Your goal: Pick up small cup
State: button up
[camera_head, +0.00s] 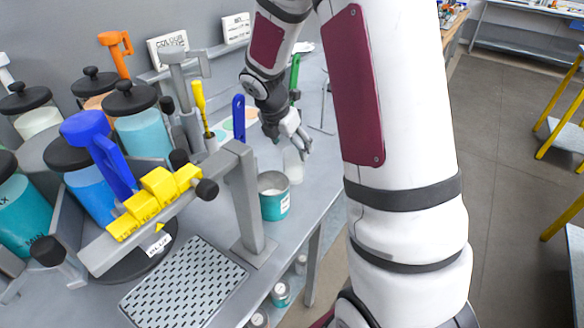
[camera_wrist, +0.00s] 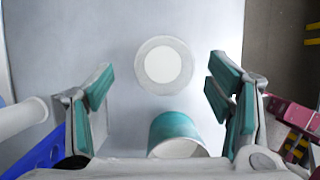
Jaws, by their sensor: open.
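A small whitish cup (camera_head: 293,165) stands on the grey bench near its right edge. In the wrist view the small cup (camera_wrist: 164,65) is seen from above as a pale round rim, centred between the finger tips and a little beyond them. My gripper (camera_head: 300,142) is open and empty, just above the small cup. In the wrist view its teal-padded fingers (camera_wrist: 162,88) are spread wide, one on each side, apart from the cup. A larger teal cup (camera_head: 273,203) with a pale label stands nearer the head camera. It also shows low in the wrist view (camera_wrist: 176,128).
A grey post and beam (camera_head: 244,200) with yellow weights (camera_head: 160,186) stands left of the cups. Coloured jars (camera_head: 143,130) with black lids fill the left. A blue handle (camera_head: 239,118) and a green handle (camera_head: 295,72) stand near my gripper. The bench edge is close on the right.

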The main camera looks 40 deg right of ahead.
jog(key=x, duration=0.2)
jog(key=shift+d+f, duration=0.1)
jog(key=shift+f, duration=0.15)
jog(key=x, duration=0.4)
jog(key=shift+s+f, duration=0.1)
jog(key=shift+s, duration=0.2)
jog(key=shift+w+d+f, duration=0.15)
jog(key=shift+f, duration=0.35)
jog(key=c, duration=1.3)
